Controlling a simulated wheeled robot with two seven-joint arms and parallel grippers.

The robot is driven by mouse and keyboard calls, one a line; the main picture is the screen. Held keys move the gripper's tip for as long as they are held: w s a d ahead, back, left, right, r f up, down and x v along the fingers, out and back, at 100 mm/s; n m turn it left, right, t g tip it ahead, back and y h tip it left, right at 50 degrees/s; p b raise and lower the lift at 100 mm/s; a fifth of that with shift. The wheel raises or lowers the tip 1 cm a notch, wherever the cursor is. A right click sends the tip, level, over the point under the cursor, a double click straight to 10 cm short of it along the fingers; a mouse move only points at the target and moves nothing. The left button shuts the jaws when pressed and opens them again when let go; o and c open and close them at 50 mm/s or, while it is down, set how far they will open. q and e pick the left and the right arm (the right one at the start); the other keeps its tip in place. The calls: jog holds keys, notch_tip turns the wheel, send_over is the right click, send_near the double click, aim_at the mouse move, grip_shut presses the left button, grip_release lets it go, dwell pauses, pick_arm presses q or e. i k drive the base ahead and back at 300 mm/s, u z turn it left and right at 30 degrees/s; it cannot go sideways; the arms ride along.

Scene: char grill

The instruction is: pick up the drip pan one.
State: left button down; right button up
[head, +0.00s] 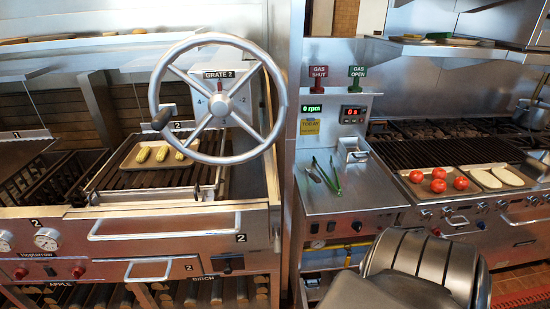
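I cannot pick out a thing that is plainly drip pan one; no label in view names it. The left grill section is marked 2, with a tray of corn (160,152) on its grate (110,180). A small metal container (355,151) stands at the back of the middle counter. Neither gripper shows clearly. A large grey rounded part of my own arm fills the bottom right of the middle and hides the floor and cabinet fronts behind it.
A big handwheel (272,122) stands in front of the grate marked 2. Green-handled tongs (325,176) lie on the middle counter (330,202). Trays of tomatoes (438,180) and pale halved vegetables (490,177) sit on the right range. Wood logs (210,294) lie below.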

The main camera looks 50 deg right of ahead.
aim_at(314, 278)
jog(key=u, duration=1.4)
jog(key=k, duration=1.4)
jog(key=z, duration=1.65)
jog(key=i, duration=0.5)
jog(key=u, duration=0.1)
